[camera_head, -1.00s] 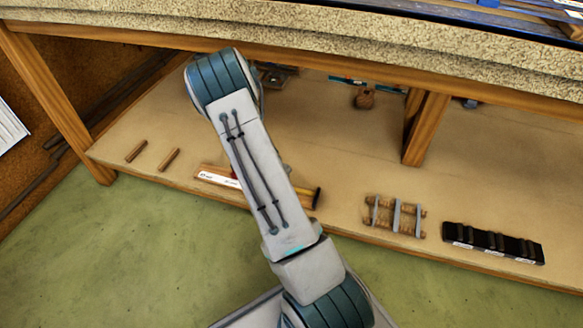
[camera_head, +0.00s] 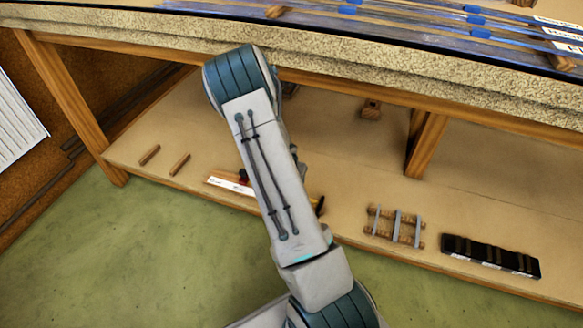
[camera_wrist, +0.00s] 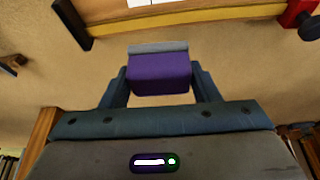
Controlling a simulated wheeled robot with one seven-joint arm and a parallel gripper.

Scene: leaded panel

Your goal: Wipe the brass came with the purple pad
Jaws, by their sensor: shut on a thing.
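My gripper (camera_wrist: 159,82) is shut on the purple pad (camera_wrist: 160,75) in the wrist view. The pad is a purple block with a grey strip along its far edge, held between the two fingers. In the head view my arm stands in front of the bench, and its gripper and pad are hidden. Long bluish and brownish strips with blue pieces on them lie on the bench top (camera_head: 420,62) at the upper right. I cannot tell whether one of them is the brass came.
The lower shelf (camera_head: 330,165) holds a wooden rack with grey bars (camera_head: 396,226), a black slotted holder (camera_head: 490,256), two short wooden sticks (camera_head: 179,164) and a white-labelled yellow tool (camera_head: 230,186). Wooden legs (camera_head: 427,145) support the bench. Green floor (camera_head: 110,250) is open at the left.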

